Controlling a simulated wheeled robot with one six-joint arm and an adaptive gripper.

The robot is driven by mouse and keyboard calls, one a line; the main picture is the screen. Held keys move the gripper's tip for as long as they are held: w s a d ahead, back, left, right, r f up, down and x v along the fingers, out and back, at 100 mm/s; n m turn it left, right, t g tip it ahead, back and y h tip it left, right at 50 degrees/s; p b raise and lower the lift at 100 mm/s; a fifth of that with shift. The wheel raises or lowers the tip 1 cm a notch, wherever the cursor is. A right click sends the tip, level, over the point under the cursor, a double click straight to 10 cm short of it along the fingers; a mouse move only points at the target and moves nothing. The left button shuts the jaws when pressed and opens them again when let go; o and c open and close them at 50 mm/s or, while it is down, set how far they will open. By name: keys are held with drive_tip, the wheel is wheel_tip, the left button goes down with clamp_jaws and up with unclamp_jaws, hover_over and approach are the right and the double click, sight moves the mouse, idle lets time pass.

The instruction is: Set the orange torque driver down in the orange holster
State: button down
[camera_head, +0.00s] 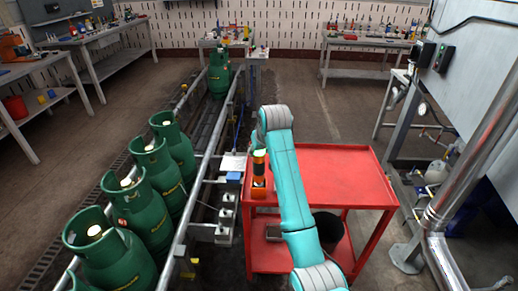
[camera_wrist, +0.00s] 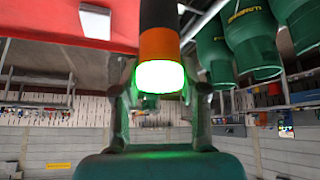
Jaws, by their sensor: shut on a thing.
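The torque driver (camera_head: 259,167), with a pale lit top and orange and dark bands, stands upright at the left edge of the red cart. In the wrist view the driver (camera_wrist: 159,42) shows a black body, an orange band and a glowing white-green end. My gripper (camera_wrist: 160,88) is shut on it near the glowing end, one finger on each side. An orange piece (camera_head: 258,191), seemingly the holster, is directly below the driver in the head view. I cannot tell whether the driver is seated in it. My gripper is not clearly visible in the head view.
The red cart top (camera_head: 345,175) is mostly clear, with a black bin (camera_head: 328,228) beneath. Several green gas cylinders (camera_head: 140,207) line the conveyor at left. A conveyor rail (camera_head: 195,195) and grey boxes (camera_head: 226,215) stand close to the cart's left side.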

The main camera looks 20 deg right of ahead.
drive_tip(key=shift+f, duration=1.15)
drive_tip(key=c, duration=0.7)
unclamp_jaws()
drive_tip(key=shift+o, duration=0.8)
drive_tip(key=shift+f, duration=0.1)
